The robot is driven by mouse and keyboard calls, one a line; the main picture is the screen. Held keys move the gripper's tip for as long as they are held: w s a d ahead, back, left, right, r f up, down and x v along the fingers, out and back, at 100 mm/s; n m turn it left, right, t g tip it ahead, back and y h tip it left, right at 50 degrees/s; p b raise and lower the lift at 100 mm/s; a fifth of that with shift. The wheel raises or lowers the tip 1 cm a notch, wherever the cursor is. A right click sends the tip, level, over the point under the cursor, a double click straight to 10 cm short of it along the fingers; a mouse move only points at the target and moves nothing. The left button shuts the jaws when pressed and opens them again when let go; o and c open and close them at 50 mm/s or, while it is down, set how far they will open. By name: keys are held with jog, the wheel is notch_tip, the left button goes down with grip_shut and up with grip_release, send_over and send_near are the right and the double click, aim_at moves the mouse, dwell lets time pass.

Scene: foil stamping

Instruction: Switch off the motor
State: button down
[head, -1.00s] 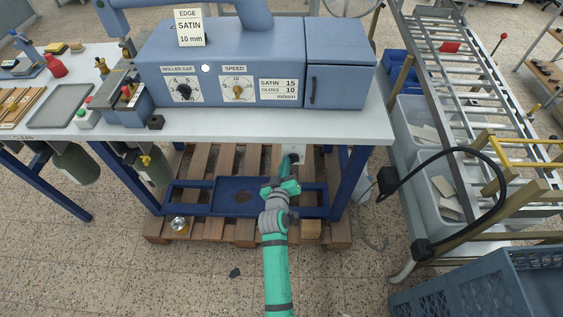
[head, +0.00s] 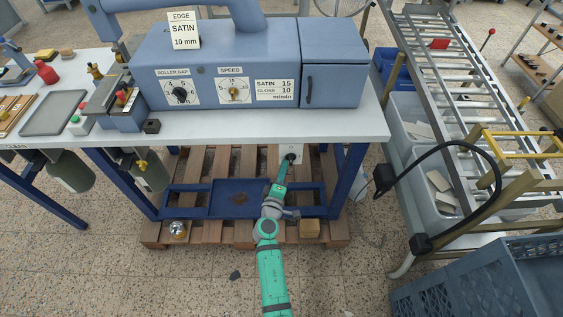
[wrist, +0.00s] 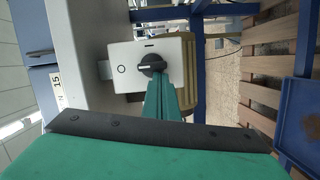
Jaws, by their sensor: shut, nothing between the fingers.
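The motor switch is a black rotary knob (wrist: 152,64) on a pale box (wrist: 120,53), which is fixed under the table in the head view (head: 299,151). In the wrist view a round mark is left of the knob and a short bar mark is above it. The knob's white line lies sideways, in line with the round mark. My gripper (wrist: 159,80) is shut and empty, with its green fingertips at the knob, partly hiding its lower edge. I cannot tell whether they touch. The blue machine (head: 215,65) has a dark round lamp (head: 200,70) on its front.
The white tabletop (head: 230,127) is above my gripper. Blue table legs (head: 349,183) and a wooden pallet (head: 215,235) with a blue tray (head: 240,186) surround the reach space. A metal roller rack (head: 455,95) and a blue crate (head: 500,285) stand to the right.

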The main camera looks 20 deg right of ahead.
jog(key=shift+a, duration=0.15)
jog(key=s+a, duration=0.7)
jog(key=a, duration=0.2)
jog(key=shift+a, duration=0.1)
dwell(0.5)
